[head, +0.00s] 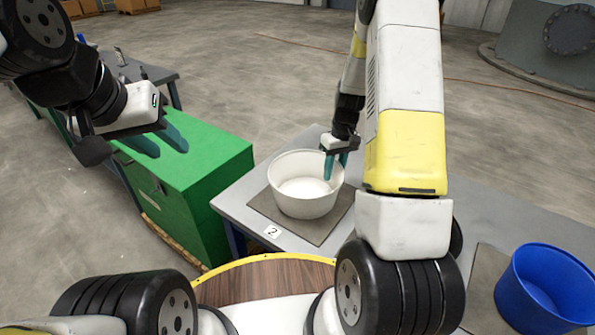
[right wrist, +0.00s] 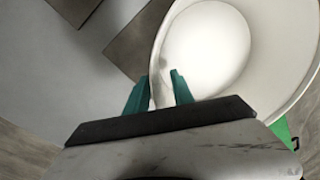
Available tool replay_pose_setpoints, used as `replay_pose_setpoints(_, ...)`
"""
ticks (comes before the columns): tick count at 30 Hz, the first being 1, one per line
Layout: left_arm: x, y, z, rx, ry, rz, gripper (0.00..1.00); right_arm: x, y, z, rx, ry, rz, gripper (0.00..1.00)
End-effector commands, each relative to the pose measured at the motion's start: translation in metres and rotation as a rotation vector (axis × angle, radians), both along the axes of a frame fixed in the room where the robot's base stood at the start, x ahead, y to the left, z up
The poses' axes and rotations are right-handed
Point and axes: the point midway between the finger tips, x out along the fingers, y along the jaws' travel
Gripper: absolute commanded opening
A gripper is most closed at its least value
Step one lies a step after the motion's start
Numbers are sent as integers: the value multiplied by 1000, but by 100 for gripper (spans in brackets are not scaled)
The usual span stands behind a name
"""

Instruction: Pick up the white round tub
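The white round tub (head: 295,205) stands upright on a dark mat on the grey table in the head view. My right gripper (head: 336,165) is at its right rim, pointing down, with one teal finger inside the wall and one outside. In the right wrist view the tub (right wrist: 277,85) fills the upper right, and its rim passes between the fingertips of my right gripper (right wrist: 160,82); a gap shows between them, so it looks open around the wall. My left gripper (head: 160,140) is open and empty at the left, above a green cabinet.
The mat (head: 262,207) lies beside a label (head: 272,232) reading 2 on the grey table (head: 235,200). A blue bucket (head: 545,290) stands at the right on another mat. The green cabinet (head: 205,165) is left of the table. A round wooden top (head: 265,280) with yellow edge is in front.

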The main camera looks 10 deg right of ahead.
Motion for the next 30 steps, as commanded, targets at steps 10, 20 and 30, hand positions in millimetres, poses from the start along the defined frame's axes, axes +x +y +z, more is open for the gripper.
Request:
replay_pose_setpoints(10,0,0,0,0,0,0,36,0,1,-8,0,-2,-1,25)
replay_pose_setpoints(20,0,0,0,0,0,0,36,0,1,-8,0,-2,-1,0)
replay_pose_setpoints(30,0,0,0,0,0,0,36,0,1,-8,-1,-1,0,0)
